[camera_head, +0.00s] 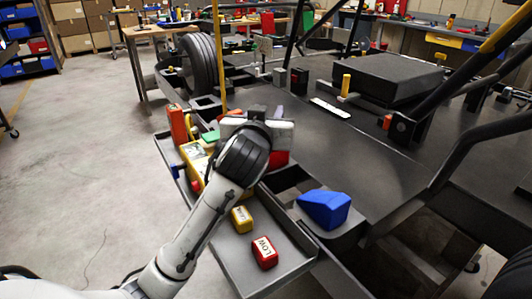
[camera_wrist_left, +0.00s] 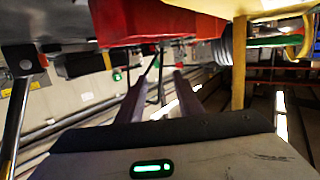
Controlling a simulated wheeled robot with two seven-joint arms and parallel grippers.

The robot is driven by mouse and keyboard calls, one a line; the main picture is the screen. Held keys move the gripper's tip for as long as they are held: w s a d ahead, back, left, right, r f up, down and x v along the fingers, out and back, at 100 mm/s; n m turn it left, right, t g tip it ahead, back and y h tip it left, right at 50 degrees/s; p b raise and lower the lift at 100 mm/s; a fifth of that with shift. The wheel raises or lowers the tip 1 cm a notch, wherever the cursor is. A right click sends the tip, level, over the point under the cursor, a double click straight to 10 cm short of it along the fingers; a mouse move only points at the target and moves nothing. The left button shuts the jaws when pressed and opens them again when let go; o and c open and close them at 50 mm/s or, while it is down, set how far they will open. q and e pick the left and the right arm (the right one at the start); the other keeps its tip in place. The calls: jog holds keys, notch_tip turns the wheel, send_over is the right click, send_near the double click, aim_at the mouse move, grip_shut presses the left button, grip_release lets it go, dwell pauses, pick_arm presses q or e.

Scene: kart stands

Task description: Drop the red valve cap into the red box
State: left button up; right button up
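My left gripper (camera_head: 258,112) is over the grey tray's far part, mostly hidden behind its own wrist in the head view. In the left wrist view its two fingers (camera_wrist_left: 160,82) stand apart, with nothing clearly held between them. A red box-like thing (camera_head: 279,158) shows partly behind my left wrist. A large red surface (camera_wrist_left: 155,22) fills the top of the left wrist view; I cannot tell whether it is the same thing. A red block marked LOW (camera_head: 264,252) lies at the tray's near end. I cannot make out the red valve cap. My right gripper is not in view.
The grey tray (camera_head: 236,275) runs along the kart's side. It also holds a small yellow block (camera_head: 241,219) and a yellow case (camera_head: 197,163). A blue wedge (camera_head: 325,208) sits beside it on the right. The kart floor (camera_head: 370,160) has wide clear room.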

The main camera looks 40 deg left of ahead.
pick_arm(q)
jog(key=v, duration=1)
jog(key=shift+s+p, duration=0.15)
jog(key=shift+p, duration=0.2)
